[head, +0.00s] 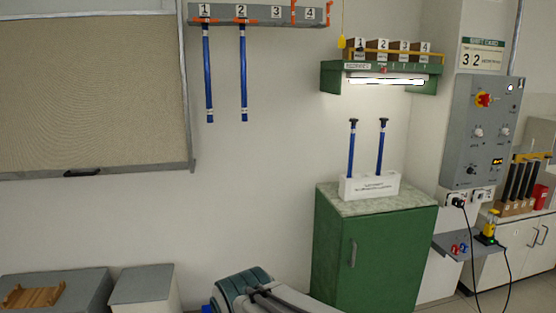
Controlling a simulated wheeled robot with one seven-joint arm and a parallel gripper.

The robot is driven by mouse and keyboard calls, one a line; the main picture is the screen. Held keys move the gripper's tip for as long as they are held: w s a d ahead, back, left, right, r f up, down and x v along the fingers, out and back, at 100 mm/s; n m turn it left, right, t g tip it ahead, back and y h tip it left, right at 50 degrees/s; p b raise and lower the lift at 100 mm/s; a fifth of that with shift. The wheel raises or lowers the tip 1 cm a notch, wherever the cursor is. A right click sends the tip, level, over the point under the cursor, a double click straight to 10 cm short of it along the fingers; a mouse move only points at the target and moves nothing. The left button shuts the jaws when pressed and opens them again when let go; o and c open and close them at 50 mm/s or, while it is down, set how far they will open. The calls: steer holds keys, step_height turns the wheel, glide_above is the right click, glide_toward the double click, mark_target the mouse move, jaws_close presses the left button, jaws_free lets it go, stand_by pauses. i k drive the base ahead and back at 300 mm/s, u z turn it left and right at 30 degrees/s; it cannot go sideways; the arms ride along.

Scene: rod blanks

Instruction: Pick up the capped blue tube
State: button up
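Two blue tubes with black caps stand upright in a white holder (369,188) on the green cabinet. One is the left capped tube (351,150), the other the right capped tube (381,150). Their lower ends are hidden in the holder. Two more blue tubes hang from the wall rack, the left one (208,75) under number 1 and the right one (243,75) under number 2. No black cap shows on these two. Part of my arm shows at the bottom centre, but my gripper's fingers are not in view.
The green cabinet (370,260) stands against the wall. A green shelf (335,80) with numbered boxes and a lit lamp hangs above it. The grey wall rack (262,14) has slots 3 and 4 empty. A grey control panel (483,130) is at right. Grey boxes (145,285) sit low left.

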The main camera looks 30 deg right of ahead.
mark_target(353, 120)
steer(key=u, duration=0.1)
steer(key=i, duration=1.8)
steer(key=z, duration=1.7)
steer(key=i, duration=0.9)
steer(key=z, duration=0.85)
